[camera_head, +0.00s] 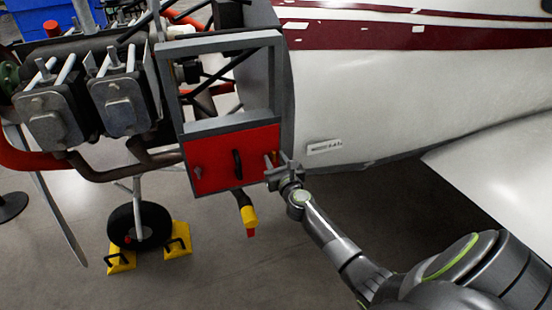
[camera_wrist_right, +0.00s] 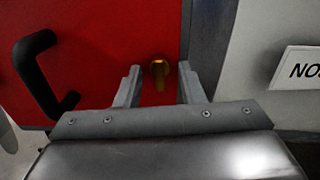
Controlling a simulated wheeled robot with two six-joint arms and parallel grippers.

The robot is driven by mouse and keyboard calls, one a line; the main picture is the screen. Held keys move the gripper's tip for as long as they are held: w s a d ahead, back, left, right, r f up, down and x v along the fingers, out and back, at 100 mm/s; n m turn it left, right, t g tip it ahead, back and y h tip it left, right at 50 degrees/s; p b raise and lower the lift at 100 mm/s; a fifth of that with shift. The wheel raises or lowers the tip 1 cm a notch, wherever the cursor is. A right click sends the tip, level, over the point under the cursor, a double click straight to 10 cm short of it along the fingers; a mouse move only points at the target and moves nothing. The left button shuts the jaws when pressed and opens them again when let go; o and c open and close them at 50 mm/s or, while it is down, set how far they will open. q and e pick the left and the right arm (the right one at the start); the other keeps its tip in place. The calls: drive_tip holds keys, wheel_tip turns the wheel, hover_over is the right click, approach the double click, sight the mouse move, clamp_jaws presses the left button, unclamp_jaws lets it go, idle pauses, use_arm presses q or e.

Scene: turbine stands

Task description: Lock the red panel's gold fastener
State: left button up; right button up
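The red panel (camera_head: 215,165) sits in the lower part of a grey frame beside the engine, with a black handle (camera_head: 238,164) near its middle. My right gripper (camera_head: 273,165) is at the panel's right edge. In the right wrist view the gold fastener (camera_wrist_right: 159,70) lies between and just beyond the two fingers of my right gripper (camera_wrist_right: 158,85), which are apart with a gap on both sides of it. The fastener looks upright, its long side vertical. The handle also shows at left in the right wrist view (camera_wrist_right: 45,75). My left gripper is not in view.
The grey frame (camera_head: 173,85) surrounds the opening above the panel. The white aircraft body (camera_head: 360,105) is close on the right, with a placard (camera_head: 324,147). A wheel (camera_head: 139,226) with yellow chocks (camera_head: 177,240) stands below left. Open floor lies under the panel.

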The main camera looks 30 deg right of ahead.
drive_tip(key=shift+o, duration=0.3)
drive_tip(key=shift+p+v, duration=0.7)
drive_tip(key=shift+v, duration=1.8)
drive_tip(key=shift+f, duration=0.1)
drive_tip(key=s+a+f+n+g+y, duration=0.1)
drive_tip(key=s+f+n+g, duration=0.1)
drive_tip(key=s+f+n, duration=0.65)
drive_tip(key=s+a+f+n+g+y, duration=0.1)
drive_tip(key=s+f+n+g, duration=0.3)
drive_tip(key=f, duration=0.8)
drive_tip(key=s+a+f+n+g+y, duration=0.1)
drive_tip(key=s+f+n, duration=0.5)
drive_tip(key=f+n, duration=0.3)
drive_tip(key=s+a+f+n+g, duration=0.1)
drive_tip(key=s+f+n+g, duration=0.2)
drive_tip(key=s, duration=0.8)
drive_tip(key=s+a+f+n+g, duration=0.1)
drive_tip(key=s+f+n+g, duration=0.2)
drive_tip(key=s+f+n, duration=0.4)
drive_tip(key=s+a+f+n+g, duration=0.2)
drive_tip(key=s+f+n, duration=0.4)
drive_tip(key=s, duration=0.9)
drive_tip(key=shift+s+g, duration=0.4)
drive_tip(key=shift+g, duration=0.2)
drive_tip(key=shift+a+f, duration=0.1)
drive_tip(key=shift+w, duration=0.1)
drive_tip(key=shift+c, duration=0.5)
